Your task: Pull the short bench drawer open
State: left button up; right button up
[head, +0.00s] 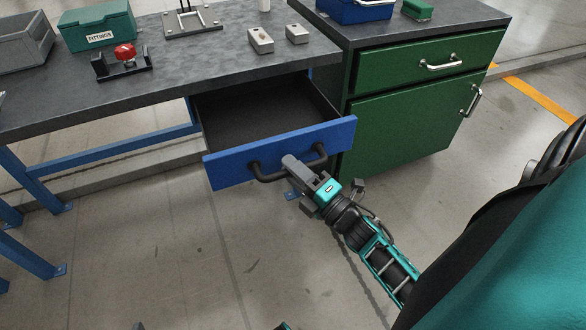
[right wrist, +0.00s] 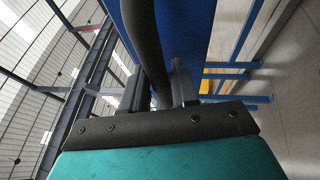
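The short bench drawer (head: 230,171) has a blue front and hangs well out from under the grey bench top in the head view. Its dark inside (head: 262,112) shows empty. A black bar handle (head: 268,178) is on its front. My right gripper (head: 292,164) is at the middle of the handle, with the bar between its fingers. In the right wrist view the black handle (right wrist: 146,40) runs down between the two fingers, against the blue drawer front (right wrist: 184,30). My left gripper does not show clearly in the head view.
A green cabinet (head: 405,125) stands just right of the drawer, with metal handles. The bench top (head: 190,62) carries a teal fittings box (head: 97,27), a red-knobbed fixture (head: 124,56) and two small grey blocks (head: 261,41). The floor in front is clear.

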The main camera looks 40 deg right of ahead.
jog(key=shift+o, duration=1.2)
jog(key=v, duration=1.3)
